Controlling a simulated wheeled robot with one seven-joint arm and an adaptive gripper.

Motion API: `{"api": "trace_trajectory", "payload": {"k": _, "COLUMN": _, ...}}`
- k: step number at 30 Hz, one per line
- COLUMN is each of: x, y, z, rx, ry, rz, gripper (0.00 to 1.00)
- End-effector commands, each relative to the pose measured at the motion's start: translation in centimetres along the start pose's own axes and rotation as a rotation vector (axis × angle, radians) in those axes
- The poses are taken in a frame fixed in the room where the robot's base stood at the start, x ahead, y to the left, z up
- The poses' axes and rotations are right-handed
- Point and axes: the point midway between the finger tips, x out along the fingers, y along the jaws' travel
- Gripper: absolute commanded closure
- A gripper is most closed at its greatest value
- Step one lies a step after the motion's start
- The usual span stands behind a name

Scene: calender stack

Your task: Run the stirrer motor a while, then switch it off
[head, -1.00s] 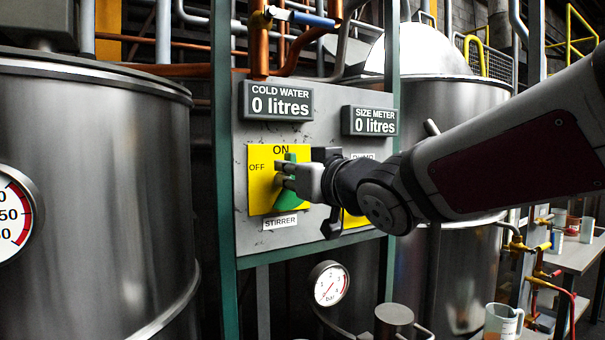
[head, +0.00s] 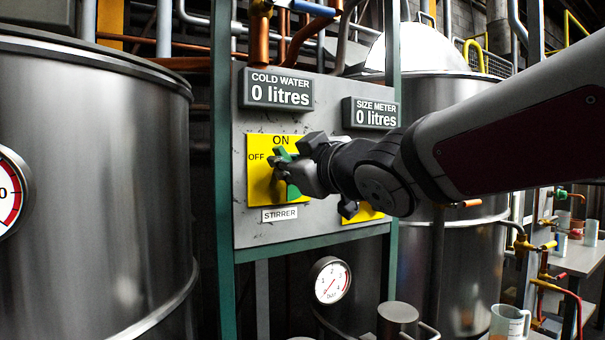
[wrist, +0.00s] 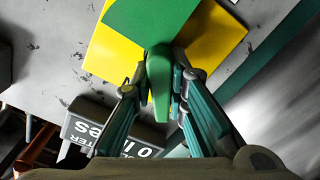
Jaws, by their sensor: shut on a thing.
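The stirrer switch is a green handle (head: 293,188) on a yellow plate (head: 257,190), with "ON" marked above and "OFF" at left. The handle leans, its upper end tipped left of upright between the two marks. My gripper (head: 277,168) is shut on the handle and hides part of it in the head view. In the wrist view my gripper (wrist: 160,82) has a finger on each side of the green handle (wrist: 159,95), in front of the yellow plate (wrist: 215,30). A "STIRRER" label (head: 280,214) sits below the plate.
The "COLD WATER" display (head: 277,90) and "SIZE METER" display (head: 371,114) both read 0 litres. A second yellow plate (head: 368,214) is mostly behind my wrist. A large steel tank (head: 95,200) stands close on the left. A pressure gauge (head: 331,283) is below the panel.

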Motion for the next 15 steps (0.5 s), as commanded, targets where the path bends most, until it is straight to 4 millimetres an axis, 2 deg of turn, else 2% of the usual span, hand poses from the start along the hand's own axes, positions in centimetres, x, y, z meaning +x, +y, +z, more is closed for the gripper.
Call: {"api": "trace_trajectory", "payload": {"k": 15, "x": 0.01, "y": -0.71, "z": 0.47, "rx": -0.494, "ry": -0.003, "rz": 0.001, "gripper": 1.0}}
